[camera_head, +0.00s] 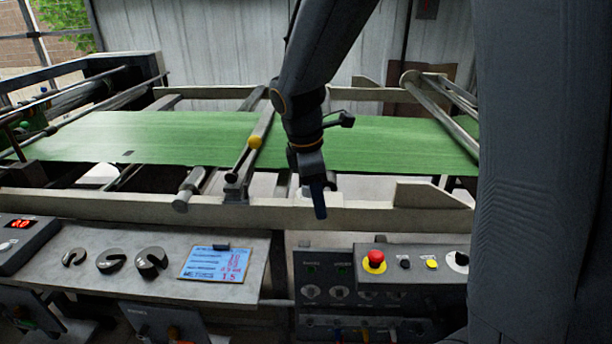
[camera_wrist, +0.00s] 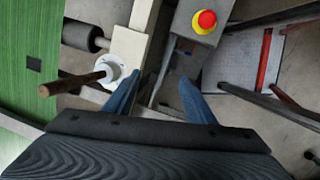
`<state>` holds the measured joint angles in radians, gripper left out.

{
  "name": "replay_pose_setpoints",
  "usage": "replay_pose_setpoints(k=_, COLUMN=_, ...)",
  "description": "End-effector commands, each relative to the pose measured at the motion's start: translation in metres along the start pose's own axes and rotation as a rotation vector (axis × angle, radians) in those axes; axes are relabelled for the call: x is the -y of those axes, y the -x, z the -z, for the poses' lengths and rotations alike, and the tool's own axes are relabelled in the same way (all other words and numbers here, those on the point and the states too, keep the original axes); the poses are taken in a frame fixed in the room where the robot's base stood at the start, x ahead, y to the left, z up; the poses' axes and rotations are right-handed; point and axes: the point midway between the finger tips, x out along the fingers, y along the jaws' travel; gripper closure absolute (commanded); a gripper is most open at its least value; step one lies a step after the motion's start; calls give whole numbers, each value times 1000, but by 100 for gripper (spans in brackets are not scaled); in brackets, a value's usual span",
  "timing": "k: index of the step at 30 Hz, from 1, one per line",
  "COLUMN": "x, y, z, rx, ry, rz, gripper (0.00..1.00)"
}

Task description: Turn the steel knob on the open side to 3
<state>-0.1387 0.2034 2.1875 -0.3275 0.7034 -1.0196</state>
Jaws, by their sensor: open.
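My gripper (camera_head: 320,202) hangs over the near rail of the machine frame, open and empty, pointing down. In the wrist view its two blue fingers (camera_wrist: 162,88) are spread apart. Just left of the left finger, a pale round flange (camera_wrist: 127,72) with a brown rod (camera_wrist: 75,84) sits on the rail, apart from the finger. In the head view a pale piece (camera_head: 304,192) shows behind the fingers, mostly hidden. A grey steel cylinder (camera_head: 188,190) stands out from the rail farther left. I cannot tell which part is the steel knob, and no 3 is readable.
Green sheet (camera_head: 400,140) runs across the frame. A control box (camera_head: 400,262) with a red emergency button (camera_head: 375,259) is at lower right. A bench (camera_head: 100,287) with a blue card (camera_head: 216,263) is lower left.

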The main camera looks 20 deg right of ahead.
Motion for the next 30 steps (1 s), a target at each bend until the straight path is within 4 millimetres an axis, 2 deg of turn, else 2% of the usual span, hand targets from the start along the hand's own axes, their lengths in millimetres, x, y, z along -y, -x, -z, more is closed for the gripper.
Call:
replay_pose_setpoints(k=1, x=-17, y=9, z=5, rx=21, ry=140, rz=-19, gripper=50)
replay_pose_setpoints(k=3, x=-37, y=18, z=11, rx=53, ry=329, rz=-39, gripper=50)
replay_pose_setpoints(k=6, x=-60, y=28, z=17, rx=97, ry=546, rz=-58, gripper=50)
replay_pose_setpoints(k=12, x=-86, y=40, z=25, rx=154, ry=796, rz=-72, gripper=50)
replay_pose_setpoints(k=17, x=-92, y=34, z=25, rx=166, ry=841, rz=-72, gripper=50)
replay_pose_setpoints(k=30, x=-99, y=-26, z=18, rx=165, ry=837, rz=-72, gripper=50)
